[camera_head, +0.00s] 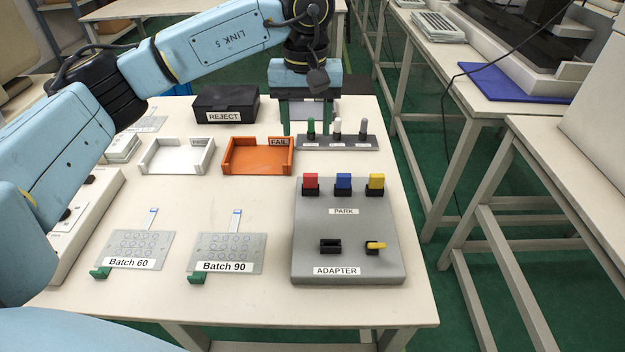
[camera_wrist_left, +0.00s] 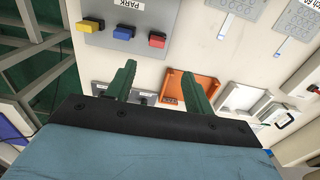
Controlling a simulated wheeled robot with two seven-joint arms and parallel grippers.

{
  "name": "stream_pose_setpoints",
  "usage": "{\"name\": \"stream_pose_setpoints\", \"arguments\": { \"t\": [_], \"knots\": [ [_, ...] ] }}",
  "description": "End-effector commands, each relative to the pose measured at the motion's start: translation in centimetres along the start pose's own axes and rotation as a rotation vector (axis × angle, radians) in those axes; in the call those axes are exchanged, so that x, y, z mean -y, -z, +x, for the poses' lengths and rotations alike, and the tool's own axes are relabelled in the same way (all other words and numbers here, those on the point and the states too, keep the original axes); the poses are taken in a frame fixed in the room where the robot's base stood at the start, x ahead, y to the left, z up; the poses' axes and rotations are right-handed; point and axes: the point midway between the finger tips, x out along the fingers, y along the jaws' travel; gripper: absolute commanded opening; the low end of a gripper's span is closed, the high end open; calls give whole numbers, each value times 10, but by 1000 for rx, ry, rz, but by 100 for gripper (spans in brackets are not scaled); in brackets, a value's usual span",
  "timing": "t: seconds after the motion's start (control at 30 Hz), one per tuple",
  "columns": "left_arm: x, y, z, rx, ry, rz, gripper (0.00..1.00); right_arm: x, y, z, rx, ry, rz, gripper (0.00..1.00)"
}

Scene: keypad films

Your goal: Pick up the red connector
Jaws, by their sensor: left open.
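The red connector (camera_head: 311,181) stands upright in the left slot of the PARK row on the grey adapter block (camera_head: 345,228). A blue connector (camera_head: 343,181) and a yellow connector (camera_head: 376,181) stand to its right in the same row. My left gripper (camera_head: 307,130) has green fingers spread apart with nothing between them. It is above the table behind the adapter block, over the pen rack. In the left wrist view the red connector (camera_wrist_left: 157,40) lies just beyond the open fingertips (camera_wrist_left: 158,72), apart from them. My right gripper is not in view.
A rack (camera_head: 340,143) with green, white and grey pens stands behind the block. An orange FAIL tray (camera_head: 257,170), a white tray (camera_head: 150,165) and a black REJECT box (camera_head: 225,100) are to its left. Keypad films Batch 60 (camera_head: 138,243) and Batch 90 (camera_head: 228,246) lie in front.

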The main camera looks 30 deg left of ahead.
Motion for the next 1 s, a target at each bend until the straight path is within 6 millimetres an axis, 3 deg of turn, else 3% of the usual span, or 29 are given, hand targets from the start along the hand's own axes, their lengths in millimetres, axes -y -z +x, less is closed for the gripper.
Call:
{"name": "stream_pose_setpoints", "arguments": {
  "t": [0.3, 0.57, 1.0],
  "knots": [
    [0, -1, 62, 5, 3, 1, 53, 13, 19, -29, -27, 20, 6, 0],
    [-1, -2, 80, 4, 1, 1, 53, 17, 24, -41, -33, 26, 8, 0],
    [-7, -2, 126, 4, -1, 2, 53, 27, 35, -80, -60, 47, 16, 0]
  ]
}}
